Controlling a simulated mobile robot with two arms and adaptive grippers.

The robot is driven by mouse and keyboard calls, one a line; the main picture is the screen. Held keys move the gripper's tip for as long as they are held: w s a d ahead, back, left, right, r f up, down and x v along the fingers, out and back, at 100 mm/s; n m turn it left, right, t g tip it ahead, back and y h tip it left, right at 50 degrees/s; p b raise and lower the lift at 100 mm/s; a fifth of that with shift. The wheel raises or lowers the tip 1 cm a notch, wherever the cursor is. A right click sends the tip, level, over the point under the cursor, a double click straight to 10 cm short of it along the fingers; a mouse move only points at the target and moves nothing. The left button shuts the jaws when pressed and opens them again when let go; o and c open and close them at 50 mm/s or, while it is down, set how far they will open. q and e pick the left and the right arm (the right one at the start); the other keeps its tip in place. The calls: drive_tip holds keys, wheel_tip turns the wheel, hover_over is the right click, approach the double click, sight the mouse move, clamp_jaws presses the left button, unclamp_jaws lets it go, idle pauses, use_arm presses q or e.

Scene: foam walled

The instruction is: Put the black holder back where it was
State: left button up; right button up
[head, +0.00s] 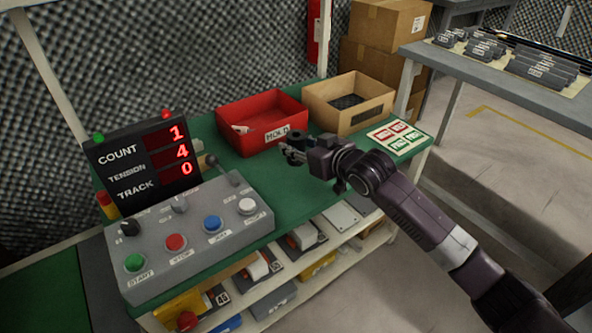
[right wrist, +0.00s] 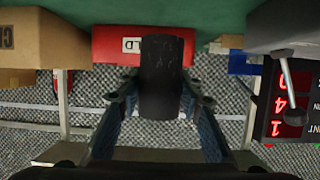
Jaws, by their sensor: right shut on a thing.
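The black holder (right wrist: 164,78), a dark cylinder with faint marks on its side, stands between the two fingers of my right gripper (right wrist: 158,102) in the right wrist view, which is upside down. The fingers are shut on it. In the head view my right gripper (head: 292,152) is over the green bench (head: 222,172), just in front of the red bin (head: 268,137); the holder is small and hard to make out there. My left gripper is not in view.
A cardboard bin (head: 348,120) with a dark pad inside stands right of the red bin. A label card (head: 398,137) lies at the bench's right end. A grey button console (head: 190,236) and a count display (head: 145,161) fill the left. A grey table (head: 500,83) stands behind right.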

wheel_tip(320, 180, down, 3)
drive_tip(key=shift+f, duration=0.1)
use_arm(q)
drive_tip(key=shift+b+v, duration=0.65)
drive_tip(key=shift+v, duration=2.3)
use_arm(e)
drive_tip(key=shift+f, duration=1.85)
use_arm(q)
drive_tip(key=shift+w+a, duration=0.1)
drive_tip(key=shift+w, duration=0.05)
use_arm(e)
drive_tip(key=o, duration=1.2)
drive_tip(key=shift+f, duration=0.1)
drive_tip(key=shift+o, duration=0.2)
drive_tip(key=shift+s+d+r, duration=0.15)
drive_tip(key=shift+s+r, duration=0.05)
use_arm(q)
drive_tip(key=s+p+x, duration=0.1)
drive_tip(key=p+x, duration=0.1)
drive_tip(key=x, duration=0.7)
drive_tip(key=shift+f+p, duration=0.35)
drive_tip(key=shift+p, duration=0.05)
use_arm(e)
drive_tip(key=v, duration=1.1)
drive_tip(key=shift+s+d, duration=0.15)
drive_tip(key=shift+s, duration=0.1)
